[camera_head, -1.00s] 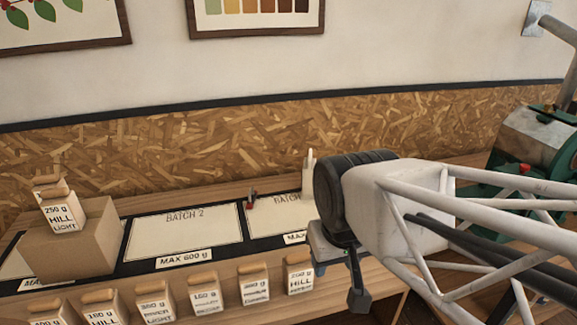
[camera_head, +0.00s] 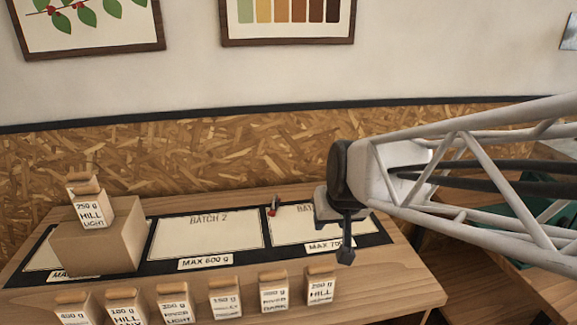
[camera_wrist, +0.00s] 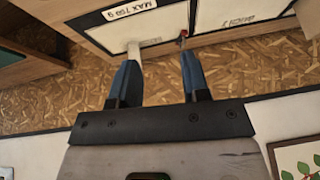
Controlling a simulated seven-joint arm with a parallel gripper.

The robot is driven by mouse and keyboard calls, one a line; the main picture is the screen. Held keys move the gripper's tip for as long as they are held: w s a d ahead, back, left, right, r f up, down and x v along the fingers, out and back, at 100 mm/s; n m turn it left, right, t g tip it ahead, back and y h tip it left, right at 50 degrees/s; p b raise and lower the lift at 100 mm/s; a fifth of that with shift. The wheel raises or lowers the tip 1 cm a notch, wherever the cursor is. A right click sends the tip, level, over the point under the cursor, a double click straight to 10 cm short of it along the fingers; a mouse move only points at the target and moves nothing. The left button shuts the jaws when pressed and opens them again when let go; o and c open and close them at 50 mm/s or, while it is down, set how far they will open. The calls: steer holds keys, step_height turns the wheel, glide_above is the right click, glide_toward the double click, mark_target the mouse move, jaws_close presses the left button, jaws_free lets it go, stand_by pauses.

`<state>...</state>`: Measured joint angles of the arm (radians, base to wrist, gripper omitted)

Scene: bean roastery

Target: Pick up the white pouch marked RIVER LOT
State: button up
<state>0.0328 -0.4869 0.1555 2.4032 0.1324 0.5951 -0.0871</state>
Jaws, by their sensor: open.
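Several small white pouches with tan tops stand in a row at the bench's front edge in the head view. The third from the left (camera_head: 175,308) seems to read RIVER LIGHT. The fifth (camera_head: 274,296) seems to read RIVER with a darker word below. I cannot make out RIVER LOT on any of them; some labels are blurred. Another pouch (camera_head: 92,208), marked 250 g HILL LIGHT, stands on a brown box. My gripper (camera_head: 346,252) is above the right end of the bench. In the wrist view its two blue fingers (camera_wrist: 160,65) are apart with nothing held between them.
A black mat (camera_head: 291,255) with pale panels, one marked BATCH 2 (camera_head: 205,240), lies behind the row. The brown box (camera_head: 95,248) stands on its left part. A small red-tipped item (camera_head: 273,208) stands between two panels. A white upright thing (camera_wrist: 133,50) shows beyond one finger.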

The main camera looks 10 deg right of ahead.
steer(key=w+d+f+m+t+h, duration=0.1)
steer(key=w+d, duration=0.3)
steer(key=w, duration=0.7)
steer(key=w+d+f+m+t+h, duration=0.1)
steer(key=w+d+f+t+h, duration=0.2)
steer(key=w, duration=0.8)
steer(key=w+d+f+m+t+h, duration=0.2)
steer(key=w+d, duration=0.4)
steer(key=w, duration=0.6)
step_height(320, 180, down, 2)
steer(key=shift+f+t, duration=0.15)
steer(key=shift+t, duration=0.35)
steer(key=shift+w, duration=0.15)
steer(key=shift+x, duration=1.2)
steer(key=shift+f, duration=0.1)
steer(key=shift+x, duration=2.55)
steer(key=shift+a+f, duration=0.1)
steer(key=shift+f, duration=0.1)
jaws_close()
